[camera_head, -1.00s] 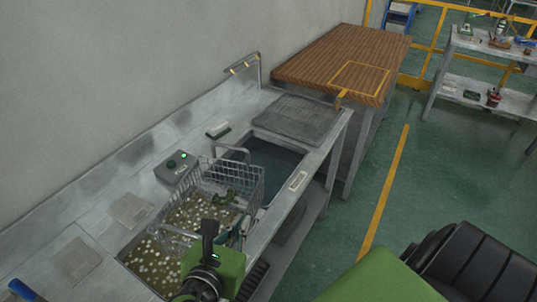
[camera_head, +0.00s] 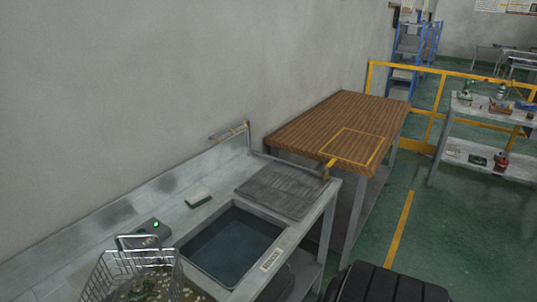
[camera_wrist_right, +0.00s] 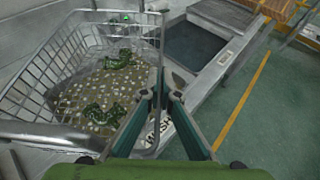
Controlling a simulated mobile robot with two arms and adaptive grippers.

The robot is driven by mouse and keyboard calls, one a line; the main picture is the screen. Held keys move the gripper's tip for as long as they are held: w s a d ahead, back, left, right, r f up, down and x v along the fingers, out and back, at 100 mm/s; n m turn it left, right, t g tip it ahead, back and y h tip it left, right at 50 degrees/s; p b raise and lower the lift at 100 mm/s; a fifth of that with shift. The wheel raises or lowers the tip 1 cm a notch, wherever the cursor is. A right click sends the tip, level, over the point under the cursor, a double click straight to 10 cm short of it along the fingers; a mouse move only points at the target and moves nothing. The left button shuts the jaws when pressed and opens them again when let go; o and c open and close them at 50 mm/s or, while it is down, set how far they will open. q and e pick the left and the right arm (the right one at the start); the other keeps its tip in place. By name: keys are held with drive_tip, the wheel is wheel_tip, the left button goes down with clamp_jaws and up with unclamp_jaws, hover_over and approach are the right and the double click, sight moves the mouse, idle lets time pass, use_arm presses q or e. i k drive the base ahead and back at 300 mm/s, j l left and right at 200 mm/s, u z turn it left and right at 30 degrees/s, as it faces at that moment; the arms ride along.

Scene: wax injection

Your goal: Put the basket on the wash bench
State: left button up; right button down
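The wire basket (camera_head: 128,276) is at the lower left of the head view, partly cut off by the bottom edge. In the right wrist view, the basket (camera_wrist_right: 60,72) fills the left side, with green parts (camera_wrist_right: 110,113) inside. My right gripper (camera_wrist_right: 161,95) has its fingers on either side of the basket's near wire handle and appears shut on it. Pale-speckled liquid shows through the mesh below. The grey wash bench (camera_head: 110,228) runs along the wall, with a dark water tank (camera_head: 232,247) right of the basket. My left gripper is not in view.
A ribbed grey drainboard (camera_head: 284,190) lies beyond the tank, with a tap (camera_head: 230,131) behind. A wooden table (camera_head: 320,125) stands farther back.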

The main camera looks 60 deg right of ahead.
sight(291, 186)
drive_tip(key=k+l+u, duration=0.1)
drive_tip(key=k+l, duration=0.15)
drive_tip(key=l, duration=0.25)
drive_tip(key=k+l, duration=0.25)
drive_tip(key=l, duration=0.25)
drive_tip(key=k+l+u, duration=0.15)
drive_tip(key=k+l, duration=0.15)
drive_tip(key=l, duration=0.15)
drive_tip(key=k+l+u, duration=0.1)
drive_tip(key=k+l, duration=0.2)
drive_tip(key=l, duration=0.15)
